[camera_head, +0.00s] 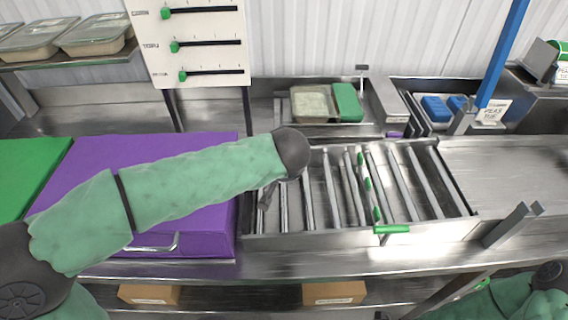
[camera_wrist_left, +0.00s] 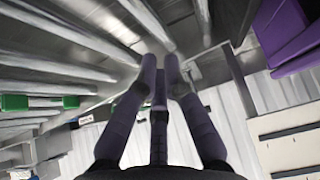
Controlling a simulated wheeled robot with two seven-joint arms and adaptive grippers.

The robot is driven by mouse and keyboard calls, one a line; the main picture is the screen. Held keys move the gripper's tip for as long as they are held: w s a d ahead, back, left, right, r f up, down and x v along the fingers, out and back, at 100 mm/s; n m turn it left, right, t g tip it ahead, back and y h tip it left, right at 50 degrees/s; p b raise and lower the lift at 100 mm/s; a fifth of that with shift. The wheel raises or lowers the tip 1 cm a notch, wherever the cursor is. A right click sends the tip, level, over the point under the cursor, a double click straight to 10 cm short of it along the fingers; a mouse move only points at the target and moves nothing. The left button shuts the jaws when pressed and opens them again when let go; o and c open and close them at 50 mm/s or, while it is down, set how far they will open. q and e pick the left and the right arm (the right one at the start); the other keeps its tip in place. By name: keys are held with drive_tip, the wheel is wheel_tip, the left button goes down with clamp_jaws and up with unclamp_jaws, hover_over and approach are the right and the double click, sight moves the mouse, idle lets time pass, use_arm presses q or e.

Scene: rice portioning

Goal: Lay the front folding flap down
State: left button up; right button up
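The front side of the roller bed has a long steel strip (camera_head: 330,240) standing along its near edge, with a green tab (camera_head: 391,229) at its right part. I cannot tell for certain whether this strip is the folding flap. My left gripper (camera_head: 267,196) hangs at the left end of the roller bed, partly hidden under my forearm. In the left wrist view its dark fingers (camera_wrist_left: 161,66) converge close together with nothing visible between them. Contact with the steel cannot be made out. Only part of my right arm shows at the bottom right; its gripper is out of view.
A purple box (camera_head: 210,220) stands left of the rollers (camera_head: 330,190). A lidded tray (camera_head: 312,104) and a green block (camera_head: 347,102) sit behind. An angled bracket (camera_head: 510,226) stands at the right front, and a blue post (camera_head: 503,50) behind. The right steel counter (camera_head: 505,165) is clear.

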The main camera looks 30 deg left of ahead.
use_arm(q)
drive_tip(key=shift+s+d+f+b, duration=0.25)
drive_tip(key=shift+s+d, duration=0.2)
drive_tip(key=shift+s, duration=0.25)
drive_tip(key=shift+s+d+f+b, duration=0.25)
drive_tip(key=shift+s+d, duration=0.2)
drive_tip(key=shift+s, duration=0.3)
drive_tip(key=shift+s+d+f+b, duration=0.25)
drive_tip(key=shift+s+d, duration=0.2)
drive_tip(key=shift+s, duration=0.25)
drive_tip(key=o, duration=1.1)
drive_tip(key=p+v, duration=0.4)
drive_tip(key=v, duration=0.3)
drive_tip(key=shift+r, duration=0.15)
